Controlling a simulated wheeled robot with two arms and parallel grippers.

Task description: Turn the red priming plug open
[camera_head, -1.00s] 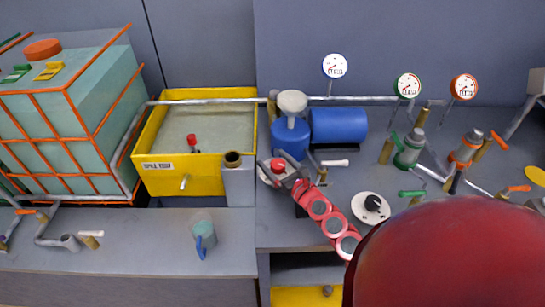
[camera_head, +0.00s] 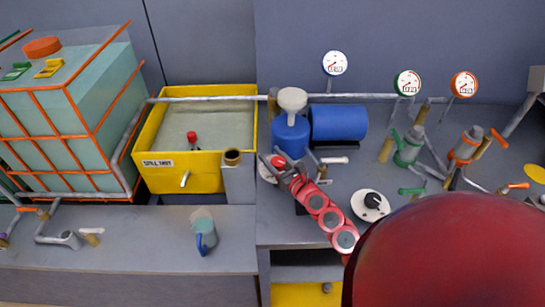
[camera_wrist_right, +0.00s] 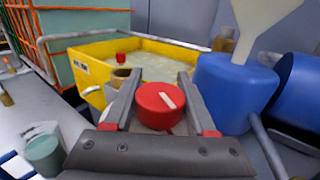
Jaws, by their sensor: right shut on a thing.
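The red priming plug (camera_head: 278,162) is a round red knob beside the blue pump (camera_head: 290,138). In the right wrist view the plug (camera_wrist_right: 158,104) shows a white mark on its top, slanting. My right gripper (camera_head: 285,166) is at the plug, at the end of my red arm. In the right wrist view its two fingers (camera_wrist_right: 160,100) stand on either side of the plug and are shut on it. The plug's lower part is hidden behind the gripper. My left gripper is not in view.
A blue cylinder (camera_head: 340,124) and a white-handled valve (camera_head: 334,160) are close right of the pump. A yellow bin (camera_head: 182,182) stands left. A white disc with a black knob (camera_head: 370,204) lies near my arm.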

